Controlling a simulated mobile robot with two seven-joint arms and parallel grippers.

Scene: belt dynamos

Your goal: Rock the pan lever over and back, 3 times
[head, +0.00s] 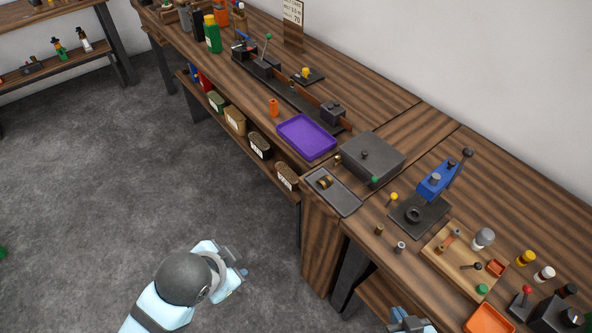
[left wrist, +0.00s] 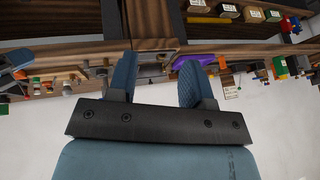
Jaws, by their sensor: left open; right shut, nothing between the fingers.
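Several levers stand on the bench, and I cannot tell which is the pan lever. A small green-knobbed lever (head: 374,180) is by the flat grey box (head: 372,156). A taller green-knobbed lever (head: 267,38) rises from a black fixture at the back. A red-knobbed lever (head: 527,291) stands at the lower right. My left gripper (head: 238,268) is open and empty, in front of the bench and apart from it; its spread blue fingers (left wrist: 160,85) show in the left wrist view. My right gripper (head: 408,322) is shut and empty at the bottom edge, partly cut off.
A purple tray (head: 306,137) and a grey tray (head: 333,193) lie along the front edge. A blue press (head: 436,182) with a black-knobbed handle stands to the right. Near it are a wooden board (head: 446,258) and small loose parts. Bins fill the shelf below. The floor is clear.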

